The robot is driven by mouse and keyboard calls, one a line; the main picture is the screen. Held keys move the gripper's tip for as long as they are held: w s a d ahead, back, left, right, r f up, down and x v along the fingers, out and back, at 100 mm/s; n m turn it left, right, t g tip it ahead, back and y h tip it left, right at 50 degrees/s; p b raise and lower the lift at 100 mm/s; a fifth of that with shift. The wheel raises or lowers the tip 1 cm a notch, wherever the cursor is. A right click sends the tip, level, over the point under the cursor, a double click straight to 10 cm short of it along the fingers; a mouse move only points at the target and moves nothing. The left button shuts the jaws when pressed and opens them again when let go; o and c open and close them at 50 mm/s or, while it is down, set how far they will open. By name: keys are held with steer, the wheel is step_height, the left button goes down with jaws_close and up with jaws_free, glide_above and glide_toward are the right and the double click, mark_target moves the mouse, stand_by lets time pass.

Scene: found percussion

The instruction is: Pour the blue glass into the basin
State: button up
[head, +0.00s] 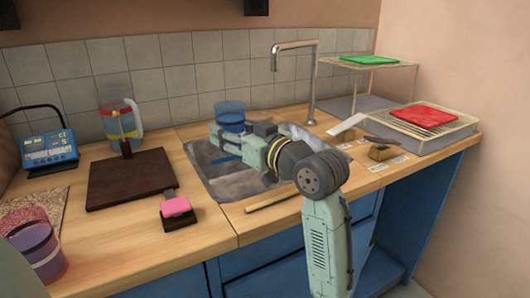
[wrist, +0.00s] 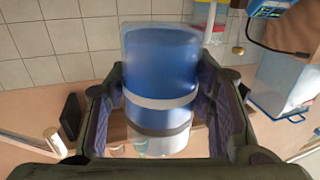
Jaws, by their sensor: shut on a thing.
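My gripper (head: 228,137) is shut on the blue glass (head: 229,118) and holds it above the basin (head: 232,182), a grey sink set in the wooden counter. The glass looks about upright in the head view, with a clear upper rim and blue below. In the wrist view the glass (wrist: 160,70) sits between the two fingers of my gripper (wrist: 160,110). It shows a blue body, a pale band and a darker band lower down. My arm hides part of the basin's right side.
A tap (head: 312,85) rises behind the basin. A jug (head: 120,118), a dark board (head: 132,180) and a pink sponge (head: 176,206) are on the left. A wooden stick (head: 272,200) lies at the basin's front edge. A rack with a red board (head: 425,116) stands right.

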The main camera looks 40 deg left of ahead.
mark_target(242, 136)
steer(key=shift+w+d, duration=0.1)
stand_by(0.3)
steer(key=shift+w+f+m+h+p, duration=0.15)
steer(key=shift+w+f+m+p, duration=0.2)
steer(key=shift+m+p, duration=0.45)
steer(key=shift+w+f+m+h+p, duration=0.2)
steer(key=shift+w+m+p, duration=0.15)
steer(key=shift+m+p, duration=0.45)
steer(key=shift+w+f+m+p, duration=0.2)
steer(key=shift+w+f+m, duration=0.1)
steer(key=shift+m, duration=0.3)
steer(key=shift+w+f+m+p, duration=0.2)
steer(key=shift+w+m, duration=0.1)
steer(key=shift+m, duration=0.3)
steer(key=shift+w+f+m+p, duration=0.25)
steer(key=shift+w+m+p, duration=0.2)
steer(key=shift+m, duration=0.25)
steer(key=shift+w+f+m+g+p, duration=0.1)
steer(key=shift+f+m+g+p, duration=0.15)
steer(key=shift+m+g+p, duration=0.4)
steer(key=shift+f+m+p, duration=0.3)
steer(key=shift+m+p, duration=0.1)
steer(key=shift+m, duration=0.45)
steer(key=shift+f+m+p, duration=0.25)
steer(key=shift+m+p, duration=0.15)
steer(key=shift+m, duration=0.4)
steer(key=shift+f+m+h+p, duration=0.25)
steer(key=shift+m+p, duration=0.55)
steer(key=shift+p, duration=0.6)
